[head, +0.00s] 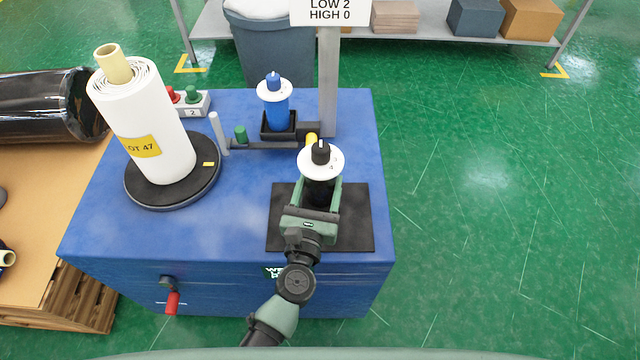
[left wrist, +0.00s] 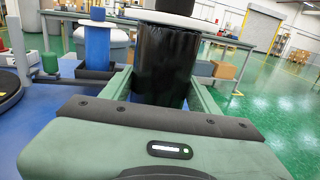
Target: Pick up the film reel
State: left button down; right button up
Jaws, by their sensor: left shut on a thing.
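A black film reel (head: 321,192) with a white disc and a black knob on top stands upright over the black mat (head: 355,228) on the blue cabinet. My left gripper (head: 311,186) is shut on it, one finger on each side of the black body below the disc. The left wrist view shows the black body (left wrist: 165,65) between the fingers. Its lower end is hidden, so I cannot tell if it touches the mat. A second reel, blue with a white disc (head: 277,110), stands in a black holder behind. My right gripper is not in view.
A white wrapped roll (head: 150,125) stands tilted on a black turntable (head: 205,178) at the left. A grey post (head: 328,90) with a sign rises behind the reel, close to the yellow-tipped bar (head: 311,138). Green floor lies open at the right.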

aim_at(319, 159)
pick_arm(q)
notch_tip(319, 159, up, 13)
jog(key=p, duration=1)
jog(key=shift+s, duration=0.15)
jog(key=shift+f, duration=0.2)
jog(key=shift+f+b, duration=1.35)
jog(key=shift+b, duration=0.2)
jog(key=shift+f+b, duration=7.3)
jog(key=shift+b, duration=0.05)
